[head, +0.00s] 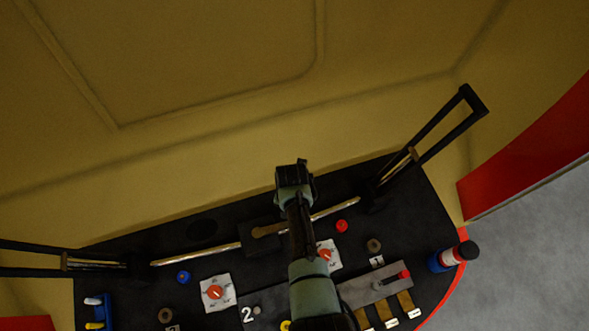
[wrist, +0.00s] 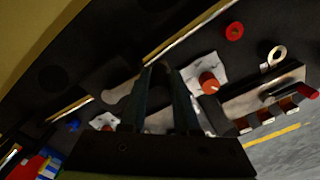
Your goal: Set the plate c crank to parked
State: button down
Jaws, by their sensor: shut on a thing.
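A tan crank (head: 268,230) sits on a dark block (head: 258,240) in the middle of the console. It also shows in the wrist view (wrist: 118,92), running to my fingertips. My gripper (wrist: 161,72) appears shut on the crank's free end; the fingers largely hide the contact. In the head view my arm covers the fingertips and the crank's right end. No letter is readable by this crank, so I cannot confirm that it is plate c.
White dial plates with red knobs flank my arm, at left (head: 215,292) and right (head: 327,255). A metal rail (head: 195,254) runs along the back. A red button (head: 341,226) and a grey lever plate (head: 375,289) lie at right. Black-framed levers (head: 450,125) stand at both ends.

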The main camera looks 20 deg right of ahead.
jog(key=shift+w+a, duration=0.15)
jog(key=shift+a, duration=0.25)
jog(key=c, duration=0.6)
grip_release()
jog(key=shift+a, duration=0.1)
jog(key=shift+c, duration=0.2)
jog(key=shift+d+r, duration=0.1)
jog(key=shift+d, duration=0.1)
jog(key=shift+r, duration=0.2)
notch_tip(320, 180, up, 12)
jog(key=shift+r+p, duration=0.25)
jog(key=shift+p, duration=0.15)
jog(key=shift+a, duration=0.1)
